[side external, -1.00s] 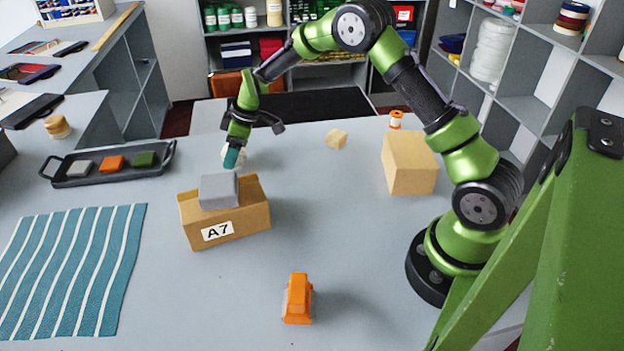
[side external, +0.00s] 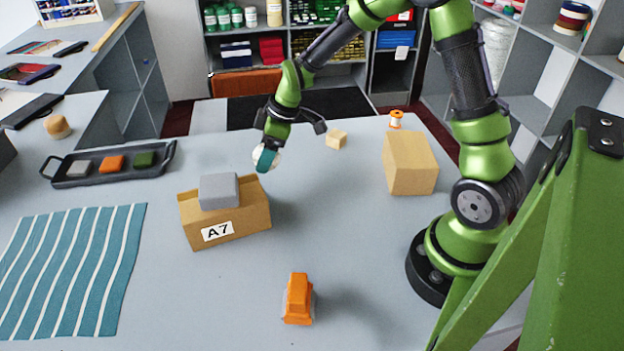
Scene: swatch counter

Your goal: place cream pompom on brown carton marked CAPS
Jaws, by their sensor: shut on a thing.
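The cream pompom (side external: 276,160) is a pale round thing between the jaws of my gripper (side external: 266,160), partly hidden by the teal fingertip. My gripper is shut on it and holds it above the counter, behind and right of the carton labelled A7 (side external: 245,219). A plain tan carton (side external: 410,165) stands at the right with no label showing. No CAPS marking can be seen on either carton from this side.
A grey block (side external: 219,191) sits on the A7 carton. A dark tray (side external: 110,172) and striped cloth (side external: 72,270) lie left. The middle counter is clear.

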